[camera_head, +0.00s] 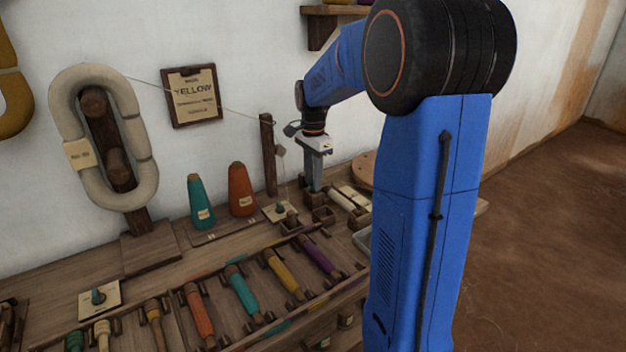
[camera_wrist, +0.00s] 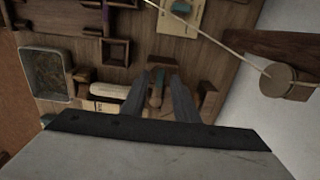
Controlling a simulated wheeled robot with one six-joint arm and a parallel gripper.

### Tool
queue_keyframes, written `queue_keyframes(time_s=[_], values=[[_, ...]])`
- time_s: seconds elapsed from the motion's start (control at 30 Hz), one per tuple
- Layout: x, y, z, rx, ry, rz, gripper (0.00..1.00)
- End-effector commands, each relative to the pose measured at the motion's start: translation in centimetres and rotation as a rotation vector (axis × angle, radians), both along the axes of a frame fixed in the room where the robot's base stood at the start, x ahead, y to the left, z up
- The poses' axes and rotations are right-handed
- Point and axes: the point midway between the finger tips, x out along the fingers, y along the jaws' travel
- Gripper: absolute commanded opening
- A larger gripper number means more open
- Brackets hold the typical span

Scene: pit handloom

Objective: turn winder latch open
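My gripper (camera_head: 314,180) points down over the back right of the wooden bench, close above small dark wooden blocks. In the wrist view my gripper (camera_wrist: 158,100) has its two grey fingers apart. A small brown wooden piece (camera_wrist: 157,88), which looks like the winder latch, shows in the gap between them. I cannot tell whether the fingers touch it. A pale cylinder (camera_wrist: 108,91) lies just left of the fingers; in the head view this cylinder (camera_head: 341,200) is right of the gripper. The latch itself is not clear in the head view.
A wooden post (camera_head: 268,155) with yarn stands left of the gripper. Orange (camera_head: 241,190) and teal (camera_head: 201,203) cones stand farther left. A grey metal tray (camera_wrist: 47,75) lies left in the wrist view. Several coloured bobbins lie in the front rack. A cream hank (camera_head: 136,135) hangs at left.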

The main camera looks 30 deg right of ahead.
Motion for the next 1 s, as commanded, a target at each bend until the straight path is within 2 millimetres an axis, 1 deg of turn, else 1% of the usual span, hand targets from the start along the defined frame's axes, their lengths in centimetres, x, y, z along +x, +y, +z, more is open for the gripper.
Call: queue_keyframes(time_s=[0.1, 0.37, 0.4, 0.5, 0.83, 1.0], values=[[-0.01, 0.00, -0.52, 0.000, 0.000, 0.000, 0.27], [0.01, 0.00, -0.61, 0.000, -0.001, 0.000, 0.27], [0.00, 0.00, -0.61, 0.000, -0.001, 0.000, 0.23], [0.01, 0.00, -0.60, 0.000, 0.000, 0.000, 0.00], [0.01, 0.00, -0.59, 0.000, 0.000, 0.016, 0.00], [0.01, -0.01, -0.59, 0.000, 0.000, 0.077, 0.00]])
